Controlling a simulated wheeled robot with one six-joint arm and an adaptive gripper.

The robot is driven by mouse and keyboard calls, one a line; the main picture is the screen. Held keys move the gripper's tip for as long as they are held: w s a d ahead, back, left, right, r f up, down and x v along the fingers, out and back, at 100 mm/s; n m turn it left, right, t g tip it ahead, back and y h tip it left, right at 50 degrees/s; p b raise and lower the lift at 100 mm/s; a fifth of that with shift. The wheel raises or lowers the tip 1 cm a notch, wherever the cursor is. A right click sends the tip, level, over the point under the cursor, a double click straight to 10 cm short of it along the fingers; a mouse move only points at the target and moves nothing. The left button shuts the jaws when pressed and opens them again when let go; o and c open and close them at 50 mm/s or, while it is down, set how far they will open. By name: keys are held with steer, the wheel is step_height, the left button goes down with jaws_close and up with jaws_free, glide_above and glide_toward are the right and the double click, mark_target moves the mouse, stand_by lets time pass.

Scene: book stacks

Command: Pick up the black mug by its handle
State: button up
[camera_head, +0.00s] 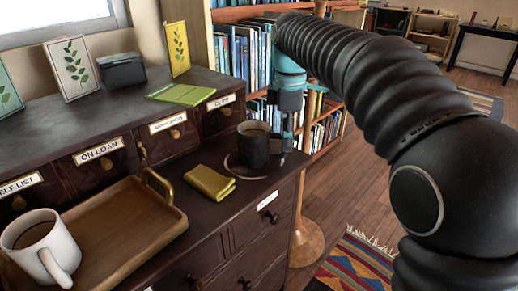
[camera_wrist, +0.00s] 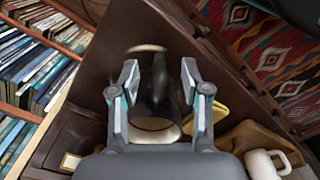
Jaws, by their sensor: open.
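The black mug (camera_head: 253,148) stands upright on the dark wooden cabinet top, near its right end, with brown contents visible inside. In the wrist view the mug (camera_wrist: 152,105) lies between my two fingers, its pale-rimmed mouth toward the bottom of the picture. My gripper (camera_head: 287,140) points down just right of the mug in the head view. In the wrist view my gripper (camera_wrist: 159,75) is open, with a finger on each side and a gap to the mug's body. The handle seems to lie between the fingertips, but it is hard to make out.
A folded yellow cloth (camera_head: 210,183) lies left of the mug. A brown tray (camera_head: 150,245) and a white mug (camera_head: 45,255) are farther left. Labelled small drawers (camera_head: 172,137) stand behind. Bookshelves (camera_head: 238,55) rise beyond the cabinet's right end. A patterned rug (camera_head: 355,265) lies on the floor.

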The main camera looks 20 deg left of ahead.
mark_target(284, 154)
steer(key=f, duration=0.4)
steer(key=shift+a, duration=0.2)
steer(key=shift+c, duration=0.3)
jaws_close()
